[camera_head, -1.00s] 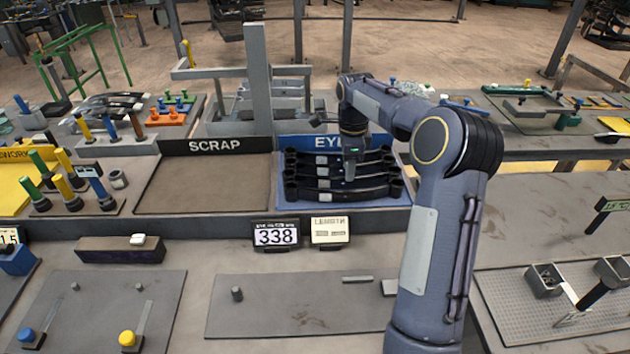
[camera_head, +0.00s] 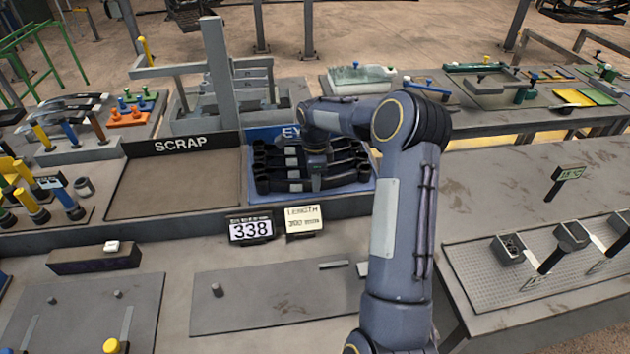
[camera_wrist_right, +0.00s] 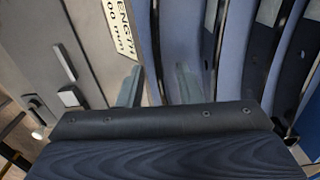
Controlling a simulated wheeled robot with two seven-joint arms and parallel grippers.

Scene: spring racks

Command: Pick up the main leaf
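Several dark leaves (camera_head: 346,180) with pale middle bands lie side by side in a blue tray (camera_head: 367,189) behind the counter's front ledge. They also show in the wrist view (camera_wrist_right: 253,60), at the right. I cannot tell which one is the main leaf. My right gripper (camera_head: 316,180) reaches down over the middle of the front leaves and partly hides them. In the wrist view its two fingers (camera_wrist_right: 158,88) are apart, near the tray's front edge, with no leaf clearly held between them. My left gripper is out of view.
An empty scrap tray (camera_head: 175,190) lies left of the blue tray. A 338 display (camera_head: 250,229) and a length card (camera_head: 303,220) stand in front. A mostly bare plate (camera_head: 270,298) lies nearer. Coloured-handled tools (camera_head: 68,200) stand at the left.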

